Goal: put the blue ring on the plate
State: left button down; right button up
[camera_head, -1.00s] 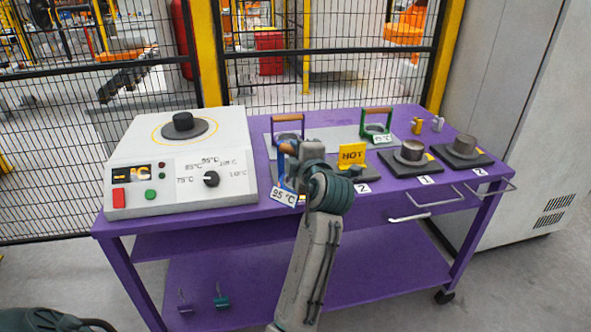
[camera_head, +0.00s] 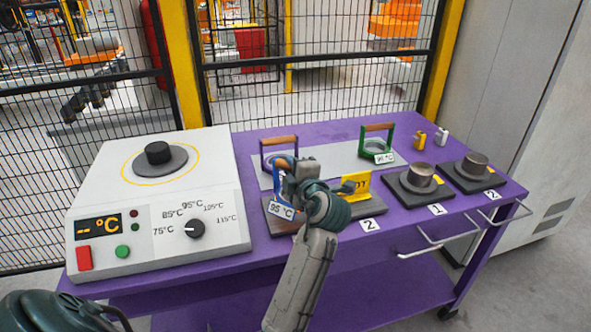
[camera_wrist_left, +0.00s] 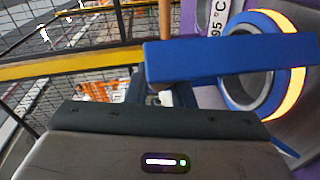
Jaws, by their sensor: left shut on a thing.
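The blue ring (camera_wrist_left: 238,92) shows with its flat blue bar in the left wrist view, with a bright orange band along one side and part of a "95 °C" tag beside it. In the head view its blue frame (camera_head: 280,187) and white "95 °C" tag (camera_head: 281,210) are partly hidden by my left gripper (camera_head: 288,168). That gripper is shut on the blue ring's handle, over the front-left plate (camera_head: 372,207) with the yellow HOT sign. I cannot tell whether the ring touches this plate. My right gripper is not in view.
The white heater (camera_head: 160,210) with its knob stands at left. A purple-framed ring (camera_head: 265,150) and a green-framed ring (camera_head: 363,140) stand on the grey back plate (camera_head: 330,160). Black stands with metal cylinders (camera_head: 418,176) are at right. A mesh fence runs behind.

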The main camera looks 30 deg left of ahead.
pick_arm(q)
jog(key=shift+s+f, duration=0.1)
jog(key=shift+f, duration=0.6)
jog(key=shift+w+a+f, duration=0.25)
jog(key=shift+a+f, duration=0.05)
jog(key=shift+a, duration=0.05)
jog(key=shift+s+d+r, duration=0.1)
jog(key=shift+d, duration=0.2)
jog(key=c, duration=1.3)
grip_release()
jog(key=shift+a, duration=0.15)
jog(key=shift+o, duration=0.2)
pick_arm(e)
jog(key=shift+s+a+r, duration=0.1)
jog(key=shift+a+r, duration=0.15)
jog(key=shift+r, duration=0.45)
